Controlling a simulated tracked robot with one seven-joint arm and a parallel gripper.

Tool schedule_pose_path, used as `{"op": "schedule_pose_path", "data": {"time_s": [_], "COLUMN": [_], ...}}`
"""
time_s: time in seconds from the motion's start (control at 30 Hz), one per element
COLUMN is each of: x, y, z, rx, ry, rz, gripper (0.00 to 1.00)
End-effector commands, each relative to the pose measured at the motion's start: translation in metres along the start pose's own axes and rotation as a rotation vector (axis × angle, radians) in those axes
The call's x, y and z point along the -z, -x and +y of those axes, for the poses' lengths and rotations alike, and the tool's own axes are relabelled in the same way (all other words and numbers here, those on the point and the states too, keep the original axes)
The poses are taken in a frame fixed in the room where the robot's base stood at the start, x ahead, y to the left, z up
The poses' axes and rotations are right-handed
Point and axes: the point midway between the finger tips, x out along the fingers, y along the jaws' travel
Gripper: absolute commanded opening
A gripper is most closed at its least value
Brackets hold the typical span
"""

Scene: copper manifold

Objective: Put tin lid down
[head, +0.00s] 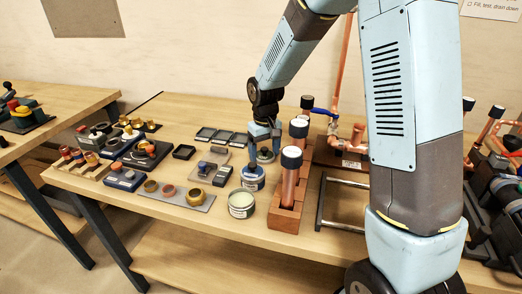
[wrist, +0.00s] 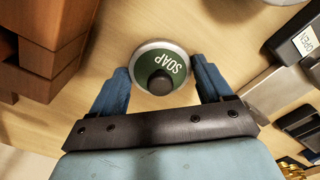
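The tin lid (wrist: 149,60) is round, with a green top lettered SOAP, a pale metal rim and a black knob. In the wrist view it sits between the two blue fingers of my gripper (wrist: 161,72), which meet its rim on both sides. An open tin (head: 241,204) with pale contents stands nearer the front edge. Whether the lid touches anything below is hidden.
Wooden blocks holding capped copper pipes (head: 288,190) stand close right of my gripper. A grey plate with brass fittings (head: 178,195) and small dark trays (head: 222,136) lie left and behind. The bench (head: 222,236) has a bare strip along its front.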

Motion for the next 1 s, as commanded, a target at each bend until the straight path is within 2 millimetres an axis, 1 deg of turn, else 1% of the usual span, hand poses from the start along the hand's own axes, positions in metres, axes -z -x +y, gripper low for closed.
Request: {"op": "schedule_pose_path", "data": {"time_s": [0.03, 0.2, 0.43, 0.57, 0.67, 1.0], "x": [0.000, 0.000, 0.000, 0.001, 0.001, 0.001], "y": [0.000, 0.000, 0.001, 0.007, 0.020, 0.085], "z": [0.000, 0.000, 0.000, 0.000, 0.000, 0.000], "rx": [0.000, 0.000, 0.000, -0.001, -0.001, -0.001], "ry": [0.000, 0.000, 0.000, 0.000, 0.000, 0.000], "rz": [0.000, 0.000, 0.000, 0.002, 0.004, 0.004], "gripper": [0.83, 0.99, 1.00, 1.00, 1.00, 1.00]}}
